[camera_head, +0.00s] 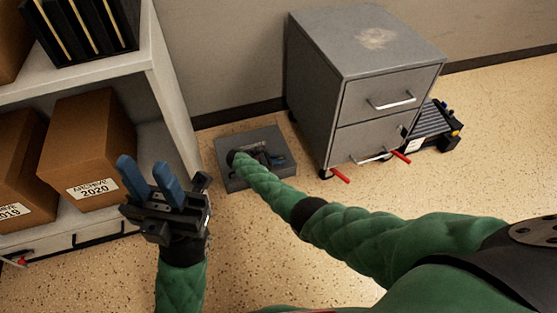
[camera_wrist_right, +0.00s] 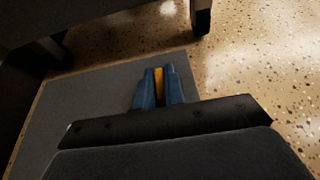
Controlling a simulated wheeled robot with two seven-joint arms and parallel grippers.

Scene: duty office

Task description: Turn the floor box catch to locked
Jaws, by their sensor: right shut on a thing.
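The grey floor box (camera_head: 236,183) sits on the floor beside the cabinet, and its flat grey top (camera_wrist_right: 85,98) fills much of the right wrist view. My right gripper (camera_head: 268,158) is down at the top of the box, mostly hidden behind its own arm in the head view. In the right wrist view its blue fingers (camera_wrist_right: 159,83) are shut on a narrow orange-yellow piece, the catch (camera_wrist_right: 159,88). Whether the catch points to locked cannot be read. My left gripper (camera_head: 145,167) is raised in front of the shelf, blue fingers apart and empty.
A grey two-drawer cabinet (camera_head: 375,70) on casters stands right of the box, with red levers (camera_head: 340,175) low at its front. A shelf (camera_head: 165,90) with archive boxes (camera_head: 88,150) is at left. A black slatted item (camera_head: 432,125) lies right of the cabinet. The front floor is clear.

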